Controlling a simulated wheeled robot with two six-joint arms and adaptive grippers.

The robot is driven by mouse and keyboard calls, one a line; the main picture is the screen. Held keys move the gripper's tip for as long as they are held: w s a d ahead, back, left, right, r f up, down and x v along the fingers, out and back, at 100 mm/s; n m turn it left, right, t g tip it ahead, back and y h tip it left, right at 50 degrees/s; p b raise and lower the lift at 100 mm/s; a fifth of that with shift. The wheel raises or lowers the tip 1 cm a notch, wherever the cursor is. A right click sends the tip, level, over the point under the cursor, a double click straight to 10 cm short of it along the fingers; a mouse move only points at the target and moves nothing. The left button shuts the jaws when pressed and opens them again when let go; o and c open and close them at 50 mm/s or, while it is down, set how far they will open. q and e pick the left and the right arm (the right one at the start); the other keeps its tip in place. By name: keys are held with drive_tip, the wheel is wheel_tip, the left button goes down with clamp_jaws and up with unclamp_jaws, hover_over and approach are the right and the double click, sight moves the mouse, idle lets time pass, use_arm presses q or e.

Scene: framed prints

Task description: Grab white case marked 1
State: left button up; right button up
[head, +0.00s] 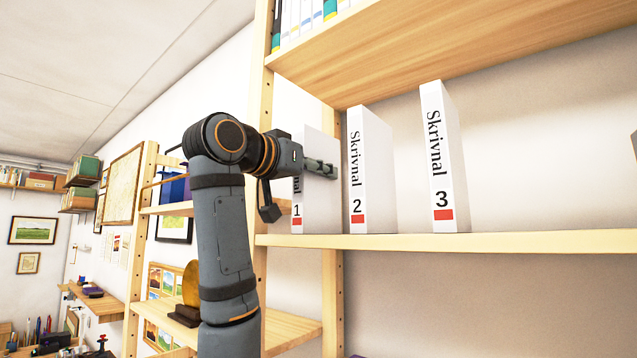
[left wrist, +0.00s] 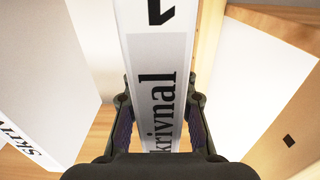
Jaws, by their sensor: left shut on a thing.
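The white case marked 1 (head: 320,207) stands upright on the wooden shelf, at the left end of a row of white Skrivnal cases. It also shows in the left wrist view (left wrist: 155,50), with its lettered spine between the fingers. My left gripper (head: 299,187) is shut on this case, one finger on each side. The gripper covers part of the spine lettering in the head view. In the left wrist view the gripper (left wrist: 160,115) shows both fingers along the case's sides. My right gripper is not in view.
The case marked 2 (head: 372,175) stands just right of case 1, and the case marked 3 (head: 441,165) farther right. A wooden upright (head: 258,110) rises at the left. Another shelf (head: 420,45) is above.

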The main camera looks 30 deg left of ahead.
use_arm(q)
clamp_jaws()
drive_tip(key=shift+r, duration=0.1)
wheel_tip(320, 180, up, 10)
drive_tip(key=shift+s+d+f, duration=0.1)
drive_tip(key=shift+f, duration=0.1)
drive_tip(key=shift+r, duration=0.2)
